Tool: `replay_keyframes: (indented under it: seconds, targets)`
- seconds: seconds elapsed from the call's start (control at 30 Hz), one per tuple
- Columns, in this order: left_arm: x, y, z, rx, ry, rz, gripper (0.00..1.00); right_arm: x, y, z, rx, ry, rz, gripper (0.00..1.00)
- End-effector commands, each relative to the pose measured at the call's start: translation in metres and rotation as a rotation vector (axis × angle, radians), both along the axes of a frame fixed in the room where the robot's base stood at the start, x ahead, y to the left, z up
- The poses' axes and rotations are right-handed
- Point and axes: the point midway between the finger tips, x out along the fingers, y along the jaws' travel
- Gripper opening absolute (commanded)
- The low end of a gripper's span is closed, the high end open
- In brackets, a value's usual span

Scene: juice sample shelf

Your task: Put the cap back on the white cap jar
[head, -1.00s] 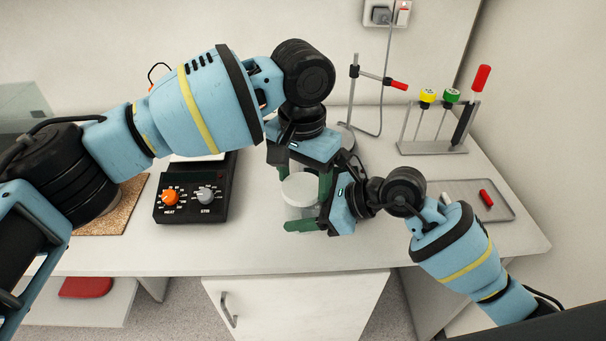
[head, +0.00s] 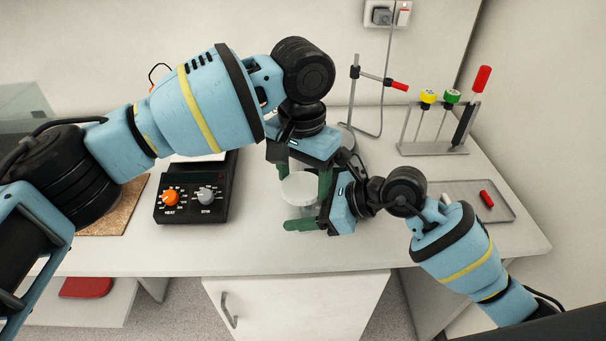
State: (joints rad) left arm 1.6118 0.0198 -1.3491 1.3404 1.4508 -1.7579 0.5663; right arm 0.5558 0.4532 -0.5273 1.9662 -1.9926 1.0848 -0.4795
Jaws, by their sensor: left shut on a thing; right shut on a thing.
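The white cap (head: 300,187) shows as a pale disc at the top of the clear jar (head: 297,212), which stands near the front of the bench. Whether the cap is seated on the rim cannot be told from this angle. My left gripper (head: 304,178) reaches down from behind with green fingers on either side of the cap and is shut on it. My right gripper (head: 304,222) comes in from the right, lower down, and is shut on the jar. One green finger shows in front of the jar; its other finger is mostly hidden.
A black heater-stirrer (head: 191,199) is left of the jar. A grey tray (head: 461,200) with a red piece (head: 487,199) lies right. A clamp stand (head: 352,95) and a rack (head: 432,149) with coloured caps stand behind. The bench front is clear.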

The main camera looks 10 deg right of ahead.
Motion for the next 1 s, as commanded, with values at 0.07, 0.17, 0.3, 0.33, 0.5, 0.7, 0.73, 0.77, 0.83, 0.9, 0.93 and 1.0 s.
replay_keyframes:
  seconds: [0.07, 0.17, 0.3, 0.33, 0.5, 0.7, 0.73, 0.77, 0.83, 0.9, 0.93, 1.0]
  targets:
    - [-0.0026, -0.0009, -0.0036, 0.004, 0.007, -0.005, 0.42, 0.0017, 0.0008, 0.006, 0.009, -0.012, -0.001, 0.19]
    - [-0.003, -0.0012, -0.003, 0.003, 0.006, -0.007, 0.42, 0.0018, 0.0007, 0.0058, 0.01, -0.011, -0.002, 0.19]
    - [-0.0038, -0.0018, -0.0006, 0.003, 0.004, -0.009, 0.42, 0.0018, 0.0005, 0.0053, 0.009, -0.011, -0.003, 0.19]
    - [-0.0039, -0.002, 0.0, 0.003, 0.003, -0.01, 0.42, 0.0018, 0.0005, 0.0051, 0.008, -0.011, -0.003, 0.19]
    - [-0.0046, -0.0026, 0.0028, 0.002, -0.001, -0.012, 0.42, 0.0018, 0.0001, 0.0039, 0.006, -0.008, -0.003, 0.19]
    - [-0.0044, -0.0028, 0.004, 0.0, -0.002, -0.012, 0.42, 0.0015, -0.0002, 0.0022, 0.003, -0.005, -0.004, 0.19]
    - [-0.0043, -0.0029, 0.0042, 0.0, -0.002, -0.012, 0.42, 0.0015, -0.0002, 0.002, 0.003, -0.004, -0.003, 0.19]
    - [-0.0043, -0.0029, 0.0043, -0.001, -0.002, -0.012, 0.42, 0.0014, -0.0002, 0.0017, 0.003, -0.004, -0.003, 0.19]
    - [-0.0043, -0.0029, 0.0047, -0.001, -0.002, -0.012, 0.42, 0.0014, -0.0003, 0.0012, 0.002, -0.003, -0.004, 0.19]
    - [-0.0042, -0.003, 0.005, -0.001, -0.003, -0.012, 0.42, 0.0013, -0.0004, 0.0006, 0.001, -0.001, -0.004, 0.19]
    - [-0.0041, -0.0029, 0.0051, -0.001, -0.003, -0.012, 0.42, 0.0012, -0.0005, 0.0004, 0.001, -0.001, -0.004, 0.19]
    - [-0.004, -0.003, 0.0052, -0.002, -0.004, -0.011, 0.42, 0.0012, -0.0005, -0.0001, 0.0, 0.0, -0.004, 0.19]
